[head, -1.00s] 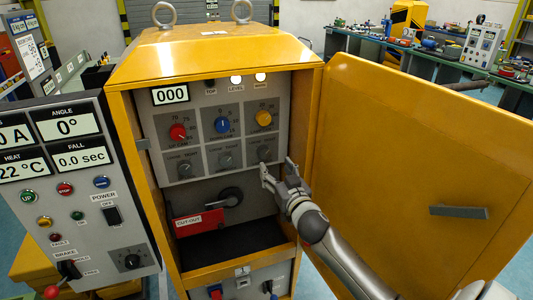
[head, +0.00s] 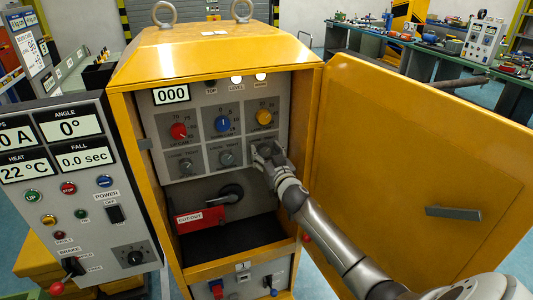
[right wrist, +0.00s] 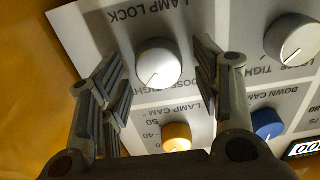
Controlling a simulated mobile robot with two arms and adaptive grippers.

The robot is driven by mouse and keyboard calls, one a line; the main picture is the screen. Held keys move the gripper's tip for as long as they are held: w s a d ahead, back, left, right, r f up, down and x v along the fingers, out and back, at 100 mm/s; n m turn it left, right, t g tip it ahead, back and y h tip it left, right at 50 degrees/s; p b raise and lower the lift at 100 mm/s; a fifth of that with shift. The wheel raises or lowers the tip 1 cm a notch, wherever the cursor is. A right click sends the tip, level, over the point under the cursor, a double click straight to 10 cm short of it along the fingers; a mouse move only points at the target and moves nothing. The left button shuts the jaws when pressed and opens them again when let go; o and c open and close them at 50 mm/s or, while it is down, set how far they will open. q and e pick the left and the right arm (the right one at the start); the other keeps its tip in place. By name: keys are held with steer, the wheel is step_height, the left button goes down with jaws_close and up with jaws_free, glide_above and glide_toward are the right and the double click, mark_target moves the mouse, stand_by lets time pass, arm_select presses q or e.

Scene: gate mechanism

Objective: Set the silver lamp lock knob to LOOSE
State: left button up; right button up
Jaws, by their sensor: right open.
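The silver lamp lock knob (right wrist: 158,63) is round and sits on the white panel under the upside-down LAMP LOCK lettering in the right wrist view. A thin mark shows toward its lower left. LOOSE and TIGHT lettering is beside it, partly covered by a finger. My right gripper (right wrist: 160,68) is open, with one finger on each side of the knob and gaps visible. In the head view my right gripper (head: 265,153) is at the lower right of the knob panel and mostly hides this knob. My left gripper is out of view.
A yellow lamp cam knob (head: 264,117) is just above, with a blue knob (head: 222,124) and another silver knob (head: 226,158) to the left. The open yellow door (head: 410,150) stands right of my arm. The red cut-out lever (head: 200,217) is below.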

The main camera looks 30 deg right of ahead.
steer(key=shift+c, duration=0.5)
steer(key=c, duration=0.9)
steer(key=shift+n, duration=0.3)
steer(key=n, duration=0.3)
steer(key=shift+a+n, duration=0.1)
steer(key=shift+n, duration=0.2)
steer(key=n, duration=0.4)
steer(key=shift+n, duration=0.3)
steer(key=n, duration=0.4)
steer(key=shift+a+f+n, duration=0.1)
steer(key=shift+f+n, duration=0.05)
steer(key=shift+n, duration=0.15)
steer(key=shift+f+n, duration=0.1)
steer(key=shift+n, duration=2.1)
